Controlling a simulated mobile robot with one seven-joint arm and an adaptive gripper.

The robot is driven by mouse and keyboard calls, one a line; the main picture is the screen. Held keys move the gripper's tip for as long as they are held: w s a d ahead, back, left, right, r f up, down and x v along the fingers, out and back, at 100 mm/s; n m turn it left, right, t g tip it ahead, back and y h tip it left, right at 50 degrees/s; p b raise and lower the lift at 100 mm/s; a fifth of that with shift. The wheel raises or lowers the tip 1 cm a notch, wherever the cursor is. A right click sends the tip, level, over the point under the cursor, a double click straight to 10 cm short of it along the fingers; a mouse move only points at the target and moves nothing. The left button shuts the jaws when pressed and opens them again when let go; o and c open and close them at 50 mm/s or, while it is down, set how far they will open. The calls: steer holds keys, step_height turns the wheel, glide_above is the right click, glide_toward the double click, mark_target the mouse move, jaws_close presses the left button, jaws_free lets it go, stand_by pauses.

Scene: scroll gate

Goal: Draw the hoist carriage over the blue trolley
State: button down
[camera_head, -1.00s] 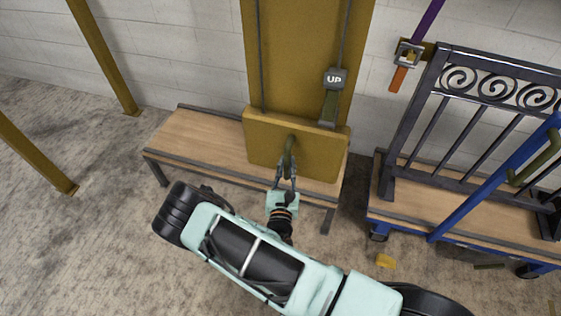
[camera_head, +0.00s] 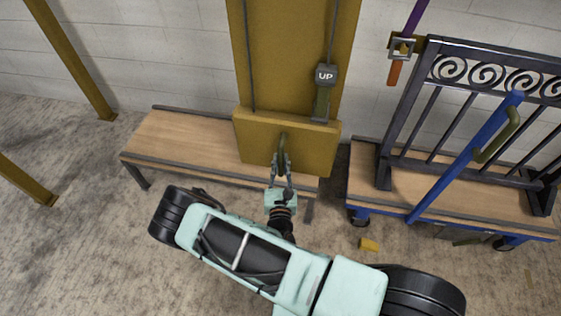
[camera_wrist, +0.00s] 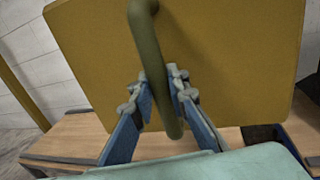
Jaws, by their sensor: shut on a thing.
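The hoist carriage is a mustard-yellow panel (camera_head: 255,140) on a tall yellow column (camera_head: 290,60), with a curved olive-green handle (camera_head: 283,147). It hangs in front of a wooden bench, over its right part. My gripper (camera_head: 281,168) is shut on the lower part of this handle; in the wrist view its fingers (camera_wrist: 160,90) stand on both sides of the handle (camera_wrist: 152,60). The blue trolley (camera_head: 400,213) stands to the right, a little past the carriage's right edge, with a wooden deck and a dark iron gate (camera_head: 470,110) upright on it.
The bench (camera_head: 175,145) extends left of the carriage. A blue bar (camera_head: 465,155) with a green handle leans across the gate. A purple and orange strap with a buckle (camera_head: 402,46) hangs behind. Yellow posts (camera_head: 70,60) stand at left.

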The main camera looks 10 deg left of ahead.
steer(key=c, duration=1.8)
jaws_free()
steer(key=shift+d, duration=0.4)
steer(key=shift+c, duration=0.2)
steer(key=shift+a, duration=0.15)
steer(key=shift+r, duration=0.3)
step_height(320, 180, up, 9)
steer(key=shift+r, duration=0.15)
